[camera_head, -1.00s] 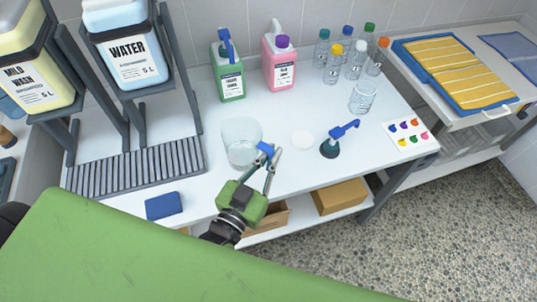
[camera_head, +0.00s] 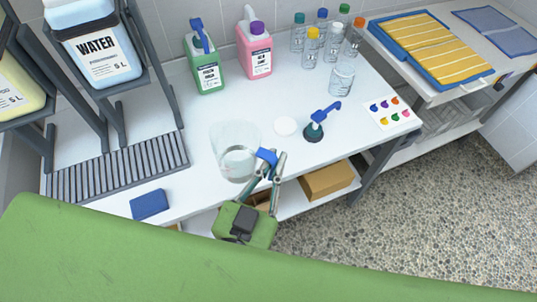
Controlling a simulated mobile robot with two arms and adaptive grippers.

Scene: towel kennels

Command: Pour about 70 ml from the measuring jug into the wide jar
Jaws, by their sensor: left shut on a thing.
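The measuring jug (camera_head: 235,148) is a wide clear vessel with a blue handle (camera_head: 266,157) and a little clear liquid low inside. My left gripper (camera_head: 270,170), coming from the lower part of the head view, is shut on the blue handle. The jug looks upright, over the front of the white table; any gap under it is hard to judge. A clear open glass (camera_head: 342,78), which looks like the wide jar, stands at the table's right, behind and right of the jug. My right gripper is not in view.
A white disc (camera_head: 285,126) and a blue-topped pump (camera_head: 316,122) are right of the jug. Green (camera_head: 206,65) and pink (camera_head: 254,50) bottles and several small capped bottles stand behind. A slatted rack (camera_head: 120,165) and blue sponge (camera_head: 149,204) are left.

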